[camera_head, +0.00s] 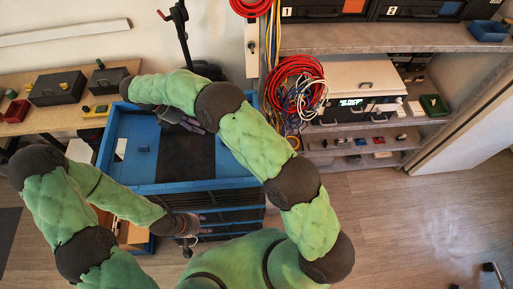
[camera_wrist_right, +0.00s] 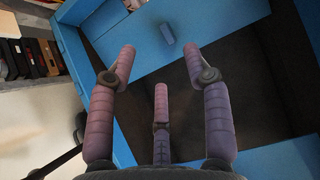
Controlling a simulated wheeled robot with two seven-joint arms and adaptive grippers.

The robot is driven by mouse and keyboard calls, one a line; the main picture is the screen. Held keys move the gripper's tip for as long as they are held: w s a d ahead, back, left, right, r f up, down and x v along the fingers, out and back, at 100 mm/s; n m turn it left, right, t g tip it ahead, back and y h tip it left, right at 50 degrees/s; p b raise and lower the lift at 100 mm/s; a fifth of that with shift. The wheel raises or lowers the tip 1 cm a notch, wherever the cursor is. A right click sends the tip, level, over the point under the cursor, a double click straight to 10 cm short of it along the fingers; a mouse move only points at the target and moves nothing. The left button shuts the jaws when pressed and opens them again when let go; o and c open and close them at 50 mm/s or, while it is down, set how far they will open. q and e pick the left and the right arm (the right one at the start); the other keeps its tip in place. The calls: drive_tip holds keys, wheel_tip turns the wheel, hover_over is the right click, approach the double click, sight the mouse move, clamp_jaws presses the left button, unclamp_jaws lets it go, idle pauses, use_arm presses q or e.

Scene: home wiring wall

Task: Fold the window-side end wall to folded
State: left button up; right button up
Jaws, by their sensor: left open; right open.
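The blue crate (camera_head: 190,186) sits on top of a trolley, with a dark floor showing in its middle. A flat blue panel (camera_head: 125,165) with a small blue-grey block on it lies at the crate's left part; it also shows in the right wrist view (camera_wrist_right: 215,18). I cannot tell which end wall is the window-side one. My right gripper (camera_head: 192,125) is open and empty over the crate's far part; its spread fingers show in the right wrist view (camera_wrist_right: 160,58). My left gripper (camera_head: 198,226) is open and empty below the crate's near edge.
A bench (camera_head: 20,80) with dark cases (camera_head: 58,88) stands at the left. Shelves (camera_head: 340,42) with coiled red cables (camera_head: 293,80) stand at the right. A dark stand (camera_head: 182,35) rises behind the crate. The wooden floor (camera_head: 400,220) at lower right is mostly clear.

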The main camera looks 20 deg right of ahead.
drive_tip(key=p+v, duration=0.5)
drive_tip(key=v, duration=0.1)
drive_tip(key=shift+a+r, duration=0.15)
drive_tip(key=shift+r, duration=0.05)
drive_tip(key=shift+s+f, duration=0.1)
idle(0.8)
